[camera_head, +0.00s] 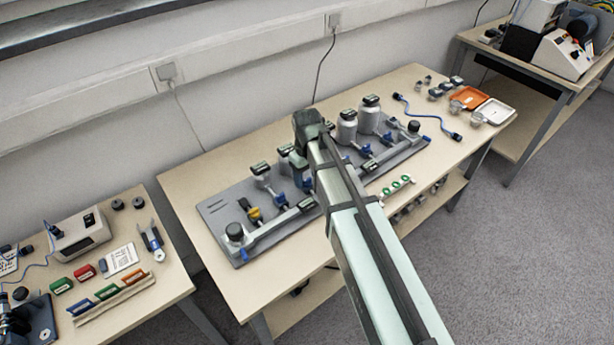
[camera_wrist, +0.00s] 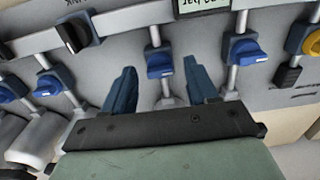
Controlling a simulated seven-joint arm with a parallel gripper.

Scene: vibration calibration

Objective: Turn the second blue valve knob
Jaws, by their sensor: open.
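My gripper (camera_wrist: 159,66) is open in the wrist view, its two dark blue fingers spread apart. A blue valve knob (camera_wrist: 160,61) on a vertical grey pipe shows between the fingertips, with gaps on both sides. It is the second blue knob counting from the yellow knob (camera_wrist: 312,42); the first blue knob (camera_wrist: 245,50) is to the right of the fingers. Two more blue knobs, a nearer one (camera_wrist: 48,82) and a farther one (camera_wrist: 10,89), are to the left. In the head view my arm hides the middle of the valve panel (camera_head: 215,207), and my fingertips are not clear.
A black knob (camera_wrist: 76,34) sits on a thicker pipe at upper left of the wrist view. White canisters (camera_head: 347,127) stand along the panel's back. A blue cable (camera_head: 425,115) and trays (camera_head: 494,111) lie at the table's right. Green rings (camera_head: 396,187) lie in front.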

